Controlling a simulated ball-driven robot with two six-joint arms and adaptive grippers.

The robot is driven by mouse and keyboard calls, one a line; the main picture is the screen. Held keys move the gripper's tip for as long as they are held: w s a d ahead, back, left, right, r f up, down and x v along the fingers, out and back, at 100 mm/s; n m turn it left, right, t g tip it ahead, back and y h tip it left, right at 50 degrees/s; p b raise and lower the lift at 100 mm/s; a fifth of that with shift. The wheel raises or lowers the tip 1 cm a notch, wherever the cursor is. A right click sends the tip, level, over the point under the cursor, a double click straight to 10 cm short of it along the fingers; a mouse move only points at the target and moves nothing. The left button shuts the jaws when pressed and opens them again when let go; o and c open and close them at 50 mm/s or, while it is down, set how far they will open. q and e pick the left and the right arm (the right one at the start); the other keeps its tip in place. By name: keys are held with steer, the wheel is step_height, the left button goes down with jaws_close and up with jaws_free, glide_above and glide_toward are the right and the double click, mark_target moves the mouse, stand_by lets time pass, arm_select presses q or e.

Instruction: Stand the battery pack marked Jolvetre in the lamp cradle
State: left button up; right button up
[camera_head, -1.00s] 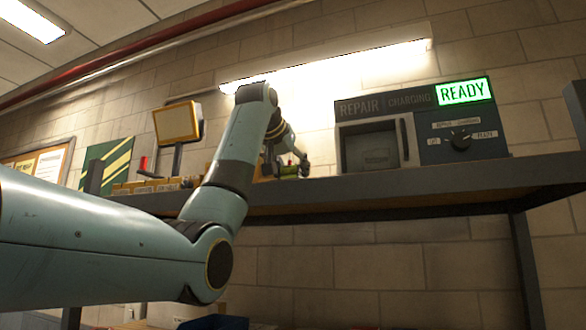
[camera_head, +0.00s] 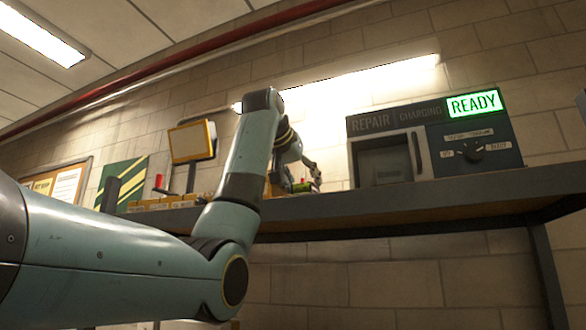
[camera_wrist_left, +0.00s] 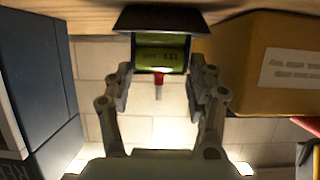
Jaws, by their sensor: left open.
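A green pack (camera_wrist_left: 160,55) with a dark end stands at the wooden shelf in the left wrist view, which looks upside down. Its small label is unreadable to me, so I cannot tell whether it is Jolvetre. My left gripper (camera_wrist_left: 160,82) is open, its fingers on either side of the pack; I cannot tell whether they touch it. In the head view my left gripper (camera_head: 314,174) is above the shelf, and a bit of green shows under it. I cannot pick out the lamp cradle for certain. My right gripper is not in view.
A charging cabinet (camera_head: 372,122) with a lit READY sign (camera_head: 474,104) stands on the shelf (camera_head: 420,205), right of my gripper. A yellow labelled block (camera_wrist_left: 265,65) is close beside the gripper. A yellow-framed screen (camera_head: 191,141) stands further left.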

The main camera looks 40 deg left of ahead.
arm_select(q)
steer(key=b+v, duration=0.3)
steer(key=v, duration=0.5)
steer(key=shift+s+d, duration=0.15)
steer(key=shift+s, duration=0.15)
steer(key=shift+s+d+r, duration=0.1)
steer(key=shift+s+r, duration=0.1)
steer(key=shift+s, duration=0.2)
steer(key=shift+f, duration=0.1)
